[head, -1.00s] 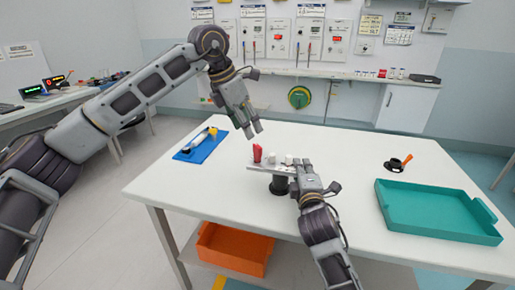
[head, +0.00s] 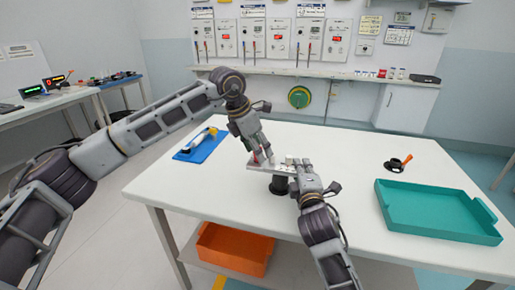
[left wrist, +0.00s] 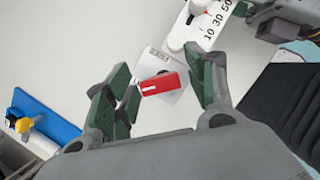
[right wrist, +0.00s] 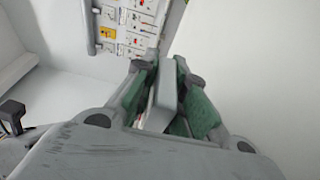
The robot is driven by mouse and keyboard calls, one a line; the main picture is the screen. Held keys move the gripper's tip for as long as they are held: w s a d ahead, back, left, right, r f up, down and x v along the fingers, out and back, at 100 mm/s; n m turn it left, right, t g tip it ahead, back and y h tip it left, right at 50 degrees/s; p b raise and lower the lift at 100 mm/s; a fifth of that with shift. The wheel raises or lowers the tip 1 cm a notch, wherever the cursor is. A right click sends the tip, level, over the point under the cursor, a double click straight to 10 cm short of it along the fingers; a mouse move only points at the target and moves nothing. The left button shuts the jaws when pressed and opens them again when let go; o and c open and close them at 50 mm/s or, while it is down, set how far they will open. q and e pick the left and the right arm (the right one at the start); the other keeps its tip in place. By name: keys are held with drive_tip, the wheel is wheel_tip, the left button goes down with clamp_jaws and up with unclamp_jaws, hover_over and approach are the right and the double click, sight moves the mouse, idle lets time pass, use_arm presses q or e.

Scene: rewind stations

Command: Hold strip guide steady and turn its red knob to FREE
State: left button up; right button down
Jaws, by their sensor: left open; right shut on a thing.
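The strip guide (head: 257,168) is a pale bar on a dark round stand (head: 278,186) on the white table. Its red knob (left wrist: 158,84), with a white mark, shows in the left wrist view near a small label too small to read. A printed scale (left wrist: 217,18) with numbers lies further along the bar. My left gripper (head: 263,158) is open, its fingers on both sides of the red knob with visible gaps. My right gripper (right wrist: 162,88) is shut on the right end of the strip guide, which shows as a grey bar between its pads.
A blue tray (head: 188,153) with a white and yellow item lies at the back left. A teal tray (head: 440,229) and a black and orange tool (head: 397,163) are on the right. An orange bin (head: 235,248) is below the table.

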drive_tip(key=shift+f, duration=0.1)
use_arm(q)
drive_tip(key=c, duration=1)
drive_tip(key=shift+c, duration=0.2)
drive_tip(key=shift+m+g, duration=0.3)
drive_tip(key=shift+m, duration=0.3)
drive_tip(key=m+g, duration=0.1)
drive_tip(key=m, duration=0.2)
drive_tip(key=shift+h, duration=0.3)
drive_tip(key=m+g, duration=0.2)
drive_tip(key=m, duration=0.5)
drive_tip(key=m+g, duration=0.1)
drive_tip(key=m, duration=0.2)
drive_tip(key=shift+g+y, duration=0.3)
drive_tip(key=shift+y, duration=0.1)
drive_tip(key=shift+m+g+y, duration=0.5)
drive_tip(key=shift+m, duration=1.2)
